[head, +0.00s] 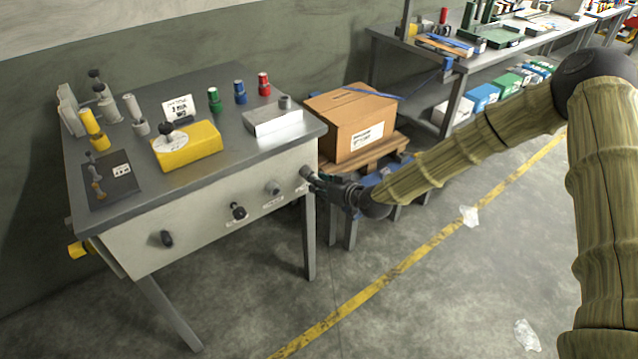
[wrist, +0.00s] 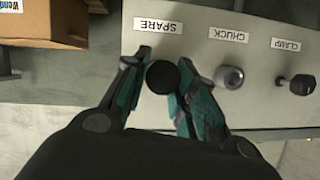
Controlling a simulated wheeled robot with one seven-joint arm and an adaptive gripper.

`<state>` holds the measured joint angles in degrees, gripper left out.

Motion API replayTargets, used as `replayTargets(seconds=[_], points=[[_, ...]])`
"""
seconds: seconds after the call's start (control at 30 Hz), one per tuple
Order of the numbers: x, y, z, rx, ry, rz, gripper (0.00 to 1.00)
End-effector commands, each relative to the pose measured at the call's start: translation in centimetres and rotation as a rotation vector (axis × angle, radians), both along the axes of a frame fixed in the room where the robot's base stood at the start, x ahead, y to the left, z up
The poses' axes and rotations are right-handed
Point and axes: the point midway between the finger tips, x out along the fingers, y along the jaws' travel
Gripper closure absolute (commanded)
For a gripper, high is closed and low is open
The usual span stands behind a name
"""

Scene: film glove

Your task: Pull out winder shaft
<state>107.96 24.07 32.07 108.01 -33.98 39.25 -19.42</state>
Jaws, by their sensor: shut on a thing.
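My gripper (head: 314,178) is at the right end of the grey bench's front panel (head: 200,218). In the wrist view my gripper (wrist: 162,62) has its two fingers on either side of a round dark knob (wrist: 162,77), shut on it. The label above the knob reads SPARE, upside down. The fingers hide the sides of the held knob.
The bench top holds a yellow block (head: 187,146), a grey box (head: 272,120), coloured cylinders and a dark plate (head: 112,180). A cardboard box (head: 350,123) on a pallet stands close behind my gripper.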

Motion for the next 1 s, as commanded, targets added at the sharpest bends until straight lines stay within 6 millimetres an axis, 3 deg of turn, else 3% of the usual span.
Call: replayTargets(seconds=[1.0], points=[[-1.2, -0.9, 0.0, 0.0, 0.0, 0.0, 0.98]])
